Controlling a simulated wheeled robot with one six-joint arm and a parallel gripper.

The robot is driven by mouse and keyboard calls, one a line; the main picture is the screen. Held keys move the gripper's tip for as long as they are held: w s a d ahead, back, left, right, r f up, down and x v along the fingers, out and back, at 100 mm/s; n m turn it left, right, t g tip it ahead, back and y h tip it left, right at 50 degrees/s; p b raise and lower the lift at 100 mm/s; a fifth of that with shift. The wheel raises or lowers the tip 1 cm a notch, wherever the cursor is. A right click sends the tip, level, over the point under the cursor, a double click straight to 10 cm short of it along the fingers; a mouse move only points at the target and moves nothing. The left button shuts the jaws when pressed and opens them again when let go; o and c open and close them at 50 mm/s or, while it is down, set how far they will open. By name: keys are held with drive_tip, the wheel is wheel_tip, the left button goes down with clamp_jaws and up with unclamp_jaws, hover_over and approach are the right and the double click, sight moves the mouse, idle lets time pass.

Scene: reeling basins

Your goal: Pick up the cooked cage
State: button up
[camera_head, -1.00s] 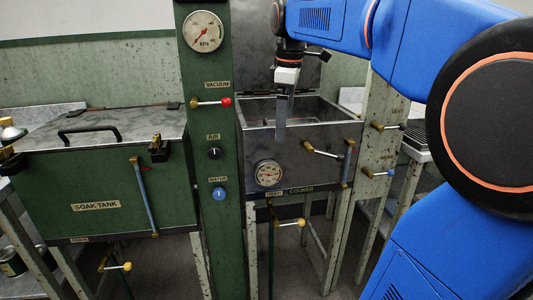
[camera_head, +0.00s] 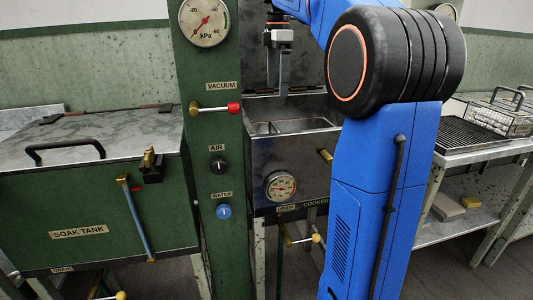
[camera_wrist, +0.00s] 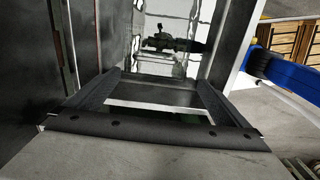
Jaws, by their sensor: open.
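A wire cage (camera_head: 500,116) with a dark handle sits on a grated rack at the right edge of the head view. I cannot tell whether it is the cooked one. My gripper (camera_head: 278,92) hangs pointing down over the open cooker (camera_head: 262,160), well left of that cage. Its two fingers are apart and empty. In the wrist view the open gripper (camera_wrist: 160,78) shows dark fingers, with a pale rim and dark space between them. No cage shows clearly inside the cooker; my arm hides its right part.
The closed soak tank (camera_head: 90,205) stands on the left. A green gauge column (camera_head: 212,110) with a red-knobbed vacuum valve is beside the cooker. The raised shiny lid (camera_wrist: 165,40) stands behind my gripper. The grated rack (camera_head: 460,137) is on the right.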

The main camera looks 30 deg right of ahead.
drive_tip(key=f, duration=0.5)
drive_tip(key=w+f, duration=0.1)
drive_tip(key=f, duration=1.1)
drive_tip(key=shift+w+d+f, duration=0.1)
drive_tip(key=shift+w+f, duration=0.05)
drive_tip(key=c, duration=1.5)
